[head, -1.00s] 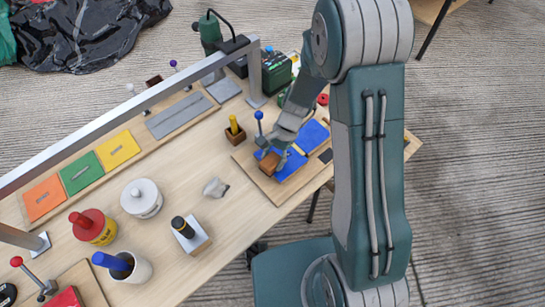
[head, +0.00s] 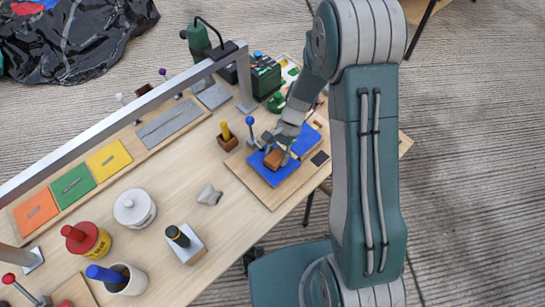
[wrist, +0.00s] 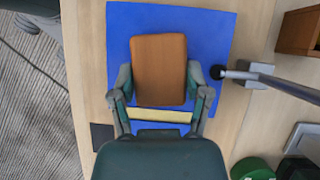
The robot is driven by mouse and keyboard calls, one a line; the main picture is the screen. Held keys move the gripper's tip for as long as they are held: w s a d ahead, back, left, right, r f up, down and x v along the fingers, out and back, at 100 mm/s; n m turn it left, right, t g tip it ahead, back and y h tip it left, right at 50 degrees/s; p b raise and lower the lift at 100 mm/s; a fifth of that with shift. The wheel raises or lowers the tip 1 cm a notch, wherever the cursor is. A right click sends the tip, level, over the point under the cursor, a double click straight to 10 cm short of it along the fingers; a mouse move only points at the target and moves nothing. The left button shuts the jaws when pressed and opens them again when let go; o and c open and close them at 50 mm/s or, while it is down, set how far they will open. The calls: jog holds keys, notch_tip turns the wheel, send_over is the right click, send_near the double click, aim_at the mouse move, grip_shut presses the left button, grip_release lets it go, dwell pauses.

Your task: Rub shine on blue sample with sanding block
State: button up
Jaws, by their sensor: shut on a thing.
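The blue sample (head: 268,172) is a flat blue sheet on a wooden board (head: 262,196) at the right end of the table. It fills much of the wrist view (wrist: 120,45). The brown sanding block (head: 273,158) lies over the blue sample, and in the wrist view (wrist: 159,70) its whole top face shows. My gripper (wrist: 164,78) is shut on the sanding block, one finger at each side. In the head view my gripper (head: 276,153) is partly hidden by its own wrist. Whether the block touches the sheet is hard to tell.
A blue-knobbed lever (head: 250,121) stands close beside the board; its rod (wrist: 270,83) reaches near my right finger. A small wooden box with a yellow handle (head: 227,137) stands left. A metal rail (head: 130,110) crosses above the table. Grey stone (head: 209,195) lies on clear tabletop.

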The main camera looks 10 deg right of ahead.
aim_at(284, 149)
jog(key=shift+w+d, duration=0.65)
jog(key=shift+d, duration=0.2)
jog(key=shift+w+d, duration=0.6)
jog(key=shift+d, duration=0.25)
jog(key=shift+s+a+r, duration=0.1)
jog(key=shift+s+a, duration=0.45)
jog(key=shift+s, duration=0.05)
jog(key=shift+s+a, duration=0.35)
jog(key=shift+a, duration=0.3)
jog(key=shift+s+a, duration=0.3)
jog(key=shift+a, duration=0.35)
jog(key=shift+s+a, duration=1)
jog(key=shift+a, duration=0.2)
jog(key=shift+s+a, duration=0.35)
jog(key=shift+a, duration=0.2)
jog(key=shift+w+a, duration=0.35)
jog(key=shift+w, duration=0.25)
jog(key=shift+w+d, duration=0.85)
jog(key=shift+d, duration=0.35)
jog(key=shift+w+d, duration=0.85)
jog(key=shift+d, duration=0.35)
jog(key=shift+w+d, duration=0.85)
jog(key=shift+d, duration=0.35)
jog(key=shift+a, duration=0.15)
